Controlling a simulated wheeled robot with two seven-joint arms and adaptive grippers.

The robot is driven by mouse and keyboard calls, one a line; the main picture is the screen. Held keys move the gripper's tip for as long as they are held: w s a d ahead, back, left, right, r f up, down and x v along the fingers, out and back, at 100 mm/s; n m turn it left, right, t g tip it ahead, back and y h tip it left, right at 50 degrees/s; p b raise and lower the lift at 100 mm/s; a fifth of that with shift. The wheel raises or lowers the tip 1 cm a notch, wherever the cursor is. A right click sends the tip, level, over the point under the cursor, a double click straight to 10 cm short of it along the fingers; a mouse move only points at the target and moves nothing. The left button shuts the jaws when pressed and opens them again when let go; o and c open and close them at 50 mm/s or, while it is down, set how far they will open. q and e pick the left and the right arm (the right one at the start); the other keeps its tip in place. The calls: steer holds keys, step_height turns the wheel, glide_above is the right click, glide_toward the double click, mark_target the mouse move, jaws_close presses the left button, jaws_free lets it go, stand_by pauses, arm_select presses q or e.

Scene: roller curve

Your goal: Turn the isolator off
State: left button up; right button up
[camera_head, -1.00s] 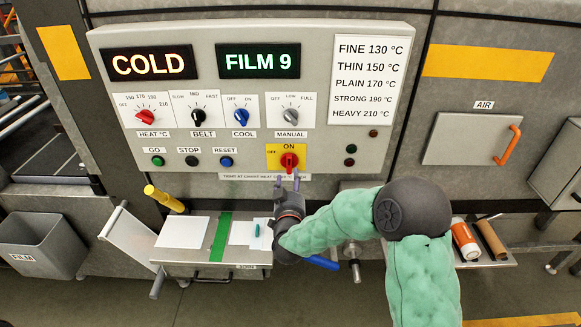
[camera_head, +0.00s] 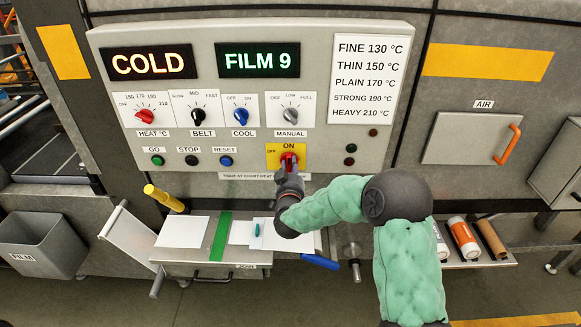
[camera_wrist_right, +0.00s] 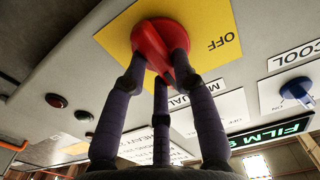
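The isolator is a red rotary handle (camera_head: 289,157) on a yellow plate (camera_head: 272,150) at the bottom middle of the grey control panel. In the head view its handle stands about upright, towards ON. My right gripper (camera_head: 289,167) is at the handle from below, one finger on each side. In the right wrist view the dark fingers (camera_wrist_right: 160,62) converge on the sides of the red handle (camera_wrist_right: 152,37) and look closed on it. The OFF label shows on the yellow plate (camera_wrist_right: 205,25). My left gripper is in neither view.
The COOL (camera_head: 241,114) and MANUAL (camera_head: 291,114) knobs sit above the isolator, and the RESET button (camera_head: 225,161) is to its left. A shelf with papers (camera_head: 183,232) and a blue handle (camera_head: 320,261) lies below. An orange-handled AIR door (camera_head: 470,138) is at right.

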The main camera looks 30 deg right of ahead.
jaws_close()
steer(key=n, duration=0.2)
steer(key=n+p, duration=0.1)
steer(key=n, duration=0.1)
steer(key=shift+w+a+r+n, duration=0.1)
steer(key=shift+a+r+n, duration=0.05)
steer(key=shift+n, duration=0.25)
steer(key=n+p, duration=0.1)
steer(key=n, duration=0.2)
steer(key=shift+a+n, duration=0.1)
steer(key=shift+n, duration=0.2)
steer(key=shift+w+a+f+n+p, duration=0.15)
steer(key=shift+n+p, duration=0.7)
steer(key=shift+n, duration=1.5)
steer(key=shift+w+a+f+n+p, duration=0.1)
steer(key=shift+n+p, duration=0.7)
steer(key=shift+n, duration=1.55)
steer(key=o, duration=1)
jaws_free()
steer(key=shift+s+a, duration=0.1)
